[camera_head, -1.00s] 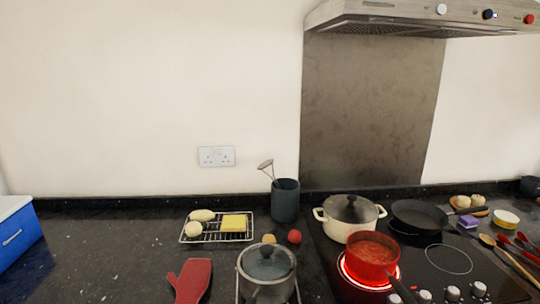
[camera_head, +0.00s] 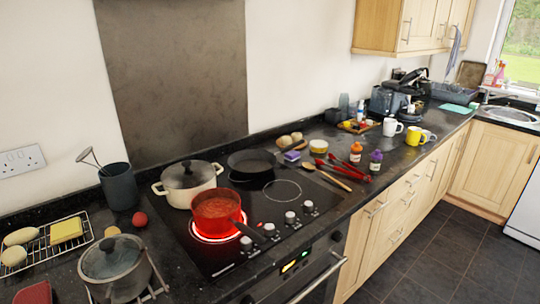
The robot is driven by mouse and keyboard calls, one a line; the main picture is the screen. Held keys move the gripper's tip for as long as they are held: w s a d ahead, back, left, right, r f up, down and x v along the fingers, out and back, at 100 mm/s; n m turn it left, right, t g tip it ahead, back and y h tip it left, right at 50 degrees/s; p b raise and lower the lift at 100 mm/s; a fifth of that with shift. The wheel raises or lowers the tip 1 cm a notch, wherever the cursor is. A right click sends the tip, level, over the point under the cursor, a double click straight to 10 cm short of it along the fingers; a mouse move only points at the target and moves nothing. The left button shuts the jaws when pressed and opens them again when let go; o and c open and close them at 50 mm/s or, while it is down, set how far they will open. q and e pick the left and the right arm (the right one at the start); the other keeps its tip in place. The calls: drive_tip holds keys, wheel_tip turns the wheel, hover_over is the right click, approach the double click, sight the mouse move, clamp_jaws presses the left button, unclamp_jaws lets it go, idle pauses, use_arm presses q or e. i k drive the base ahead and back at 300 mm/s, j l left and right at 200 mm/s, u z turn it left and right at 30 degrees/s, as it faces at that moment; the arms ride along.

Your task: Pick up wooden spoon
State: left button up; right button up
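A wooden spoon (camera_head: 329,179) lies on the dark counter at the right edge of the hob, its bowl toward the back left and its handle toward the front right. Red-handled tongs or similar utensils (camera_head: 345,171) lie close beside it on its right. Neither of my grippers shows in the head view.
A red pot (camera_head: 217,212) of red sauce sits on a glowing hob ring. A cream pot (camera_head: 188,181) and a black frying pan (camera_head: 251,161) stand behind it. Orange (camera_head: 355,152) and purple (camera_head: 375,161) bottles stand right of the spoon. Cabinets line the counter front, with open floor before them.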

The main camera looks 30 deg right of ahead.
sight(309, 166)
drive_tip(key=z, duration=1.35)
